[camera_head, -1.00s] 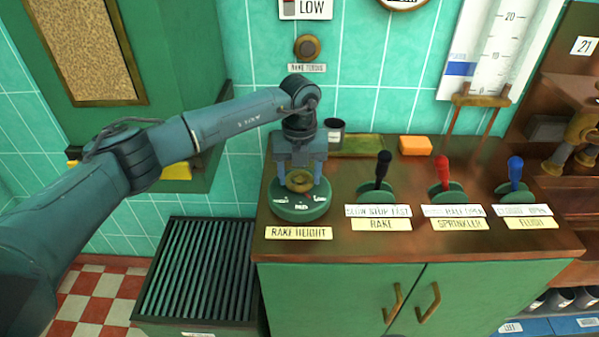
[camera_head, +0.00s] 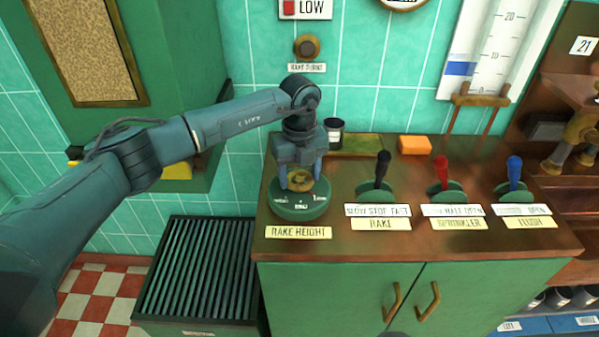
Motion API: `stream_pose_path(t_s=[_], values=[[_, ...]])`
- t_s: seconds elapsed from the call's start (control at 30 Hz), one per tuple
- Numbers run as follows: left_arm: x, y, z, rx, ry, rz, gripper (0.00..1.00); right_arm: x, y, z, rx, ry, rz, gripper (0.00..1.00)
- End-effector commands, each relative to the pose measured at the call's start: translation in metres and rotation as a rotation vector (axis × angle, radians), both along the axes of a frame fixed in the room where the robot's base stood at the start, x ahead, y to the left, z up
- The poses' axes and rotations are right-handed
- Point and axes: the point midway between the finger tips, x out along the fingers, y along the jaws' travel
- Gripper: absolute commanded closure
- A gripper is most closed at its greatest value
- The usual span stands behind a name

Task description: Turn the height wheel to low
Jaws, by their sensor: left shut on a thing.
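The height wheel is a small brass knob (camera_head: 301,181) on a round green base (camera_head: 300,207) at the left end of the counter. A yellow plate reading RAKE HEIGHT (camera_head: 298,232) lies in front of it. My left gripper (camera_head: 299,184) comes down from above and is shut on the brass wheel, its fingers at the wheel's sides. Small white marks show on the base's front, too small to read surely. A sign reading LOW (camera_head: 312,8) with a red square hangs on the wall above. My right gripper is not in view.
Right of the wheel stand a black-knobbed rake lever (camera_head: 382,168), a red sprinkler lever (camera_head: 441,169) and a blue flush lever (camera_head: 515,170). A dark cup (camera_head: 334,133) and an orange block (camera_head: 415,145) are at the back. A slatted bin (camera_head: 200,272) stands left of the counter.

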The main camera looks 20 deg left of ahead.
Motion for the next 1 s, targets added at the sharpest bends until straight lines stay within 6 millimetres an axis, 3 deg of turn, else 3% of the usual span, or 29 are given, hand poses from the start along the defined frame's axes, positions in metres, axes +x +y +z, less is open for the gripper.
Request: stream_pose_path(t_s=[0.1, 0.13, 0.4, 0.73, 0.87, 1.0], values=[[0.001, 0.000, 0.001, -0.001, -0.002, 0.006, 0.64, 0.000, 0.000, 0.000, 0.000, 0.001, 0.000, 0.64], [0.001, 0.000, 0.001, -0.001, -0.002, 0.006, 0.40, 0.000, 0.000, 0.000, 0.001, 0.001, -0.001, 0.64], [0.000, 0.000, 0.000, -0.001, -0.001, 0.003, 0.19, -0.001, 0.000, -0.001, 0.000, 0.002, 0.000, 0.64], [0.001, 0.000, 0.007, -0.001, -0.002, 0.002, 0.19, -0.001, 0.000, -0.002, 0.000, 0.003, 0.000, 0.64], [0.001, 0.000, 0.026, -0.001, -0.006, 0.000, 0.19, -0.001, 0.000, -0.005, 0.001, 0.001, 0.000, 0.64], [0.001, 0.000, 0.058, -0.001, -0.006, 0.002, 0.19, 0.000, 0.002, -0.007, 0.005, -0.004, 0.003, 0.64]])
